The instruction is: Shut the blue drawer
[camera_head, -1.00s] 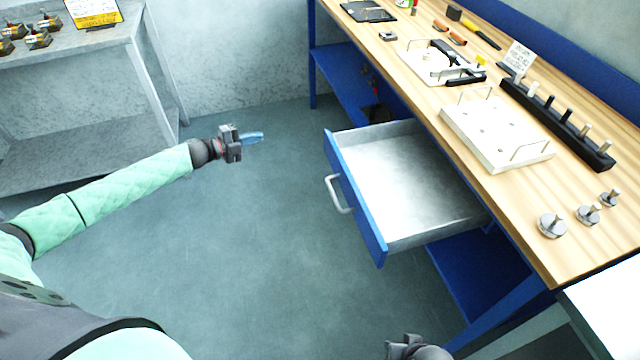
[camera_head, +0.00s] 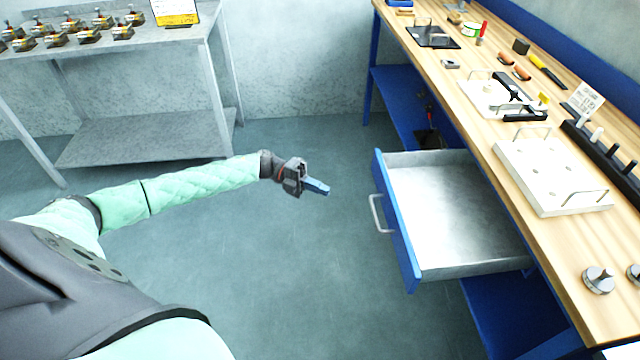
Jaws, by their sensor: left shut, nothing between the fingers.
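The blue drawer (camera_head: 398,225) is pulled well out from under the wooden-topped workbench. Its grey metal inside looks empty, and its blue front with a pale bar handle (camera_head: 377,213) faces left. My left gripper (camera_head: 317,186) is shut and empty. It is to the left of the drawer front, with a clear gap between the fingertips and the handle, and it points towards the drawer. My right gripper is out of view.
The workbench (camera_head: 563,255) carries a white plate with handles (camera_head: 550,175), a black rack, tools and metal knobs. A grey shelf table (camera_head: 110,50) with several small parts stands at the back left. The floor left of the drawer is clear.

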